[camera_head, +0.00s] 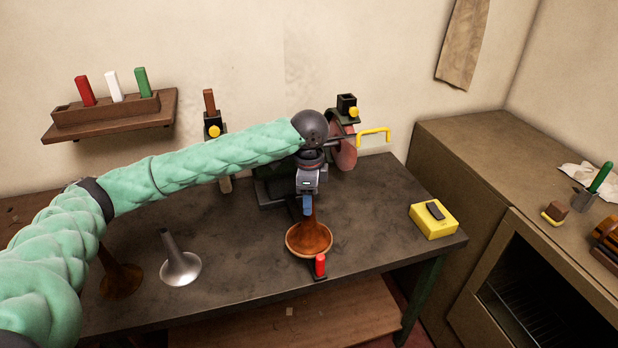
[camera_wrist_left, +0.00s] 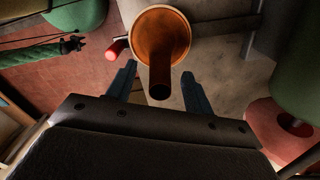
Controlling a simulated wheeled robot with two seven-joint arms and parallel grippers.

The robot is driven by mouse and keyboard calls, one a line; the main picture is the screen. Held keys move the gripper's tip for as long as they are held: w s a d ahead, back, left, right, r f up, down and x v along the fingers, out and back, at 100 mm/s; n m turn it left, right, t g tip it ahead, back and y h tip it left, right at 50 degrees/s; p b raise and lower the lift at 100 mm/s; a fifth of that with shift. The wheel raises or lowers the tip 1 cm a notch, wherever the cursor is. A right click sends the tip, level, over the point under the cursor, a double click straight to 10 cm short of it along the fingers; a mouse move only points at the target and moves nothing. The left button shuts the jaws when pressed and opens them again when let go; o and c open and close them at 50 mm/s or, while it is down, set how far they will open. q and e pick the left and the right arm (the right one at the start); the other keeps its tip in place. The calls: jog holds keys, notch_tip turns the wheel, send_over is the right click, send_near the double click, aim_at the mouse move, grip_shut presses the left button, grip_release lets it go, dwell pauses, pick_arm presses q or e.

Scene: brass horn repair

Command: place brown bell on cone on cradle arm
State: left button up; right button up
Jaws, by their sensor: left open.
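A brown bell (camera_head: 310,240) is below my left gripper near the table's front edge. Its narrow end points up at the gripper and its wide flared end faces away. My left gripper (camera_head: 307,207) is open. In the left wrist view the bell (camera_wrist_left: 160,45) has its narrow end between the two spread fingers (camera_wrist_left: 160,88), with gaps on both sides. A darker brown bell (camera_head: 122,281) stands at the left, partly behind my arm. I cannot make out the cone or cradle arm, or what supports the bell.
A silver bell (camera_head: 181,268) stands left of the brown bell. A red-handled piece (camera_head: 320,265) is at the table's front edge. A yellow box (camera_head: 433,219) lies at the right. A machine with a reddish wheel (camera_head: 344,152) stands at the back. The table (camera_head: 375,215) is clear between them.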

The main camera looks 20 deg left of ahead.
pick_arm(q)
notch_tip(320, 180, up, 5)
jog(key=shift+f+b, duration=0.1)
jog(key=shift+b, duration=0.95)
notch_tip(320, 180, up, 4)
jog(key=shift+f+b, duration=0.2)
jog(key=shift+b, duration=0.3)
jog(key=shift+r, duration=0.65)
pick_arm(e)
jog(key=w+a+r, duration=0.2)
jog(key=w+r, duration=0.1)
jog(key=w, duration=0.3)
jog(key=shift+w+a+r, duration=0.2)
jog(key=shift+w+r, duration=0.15)
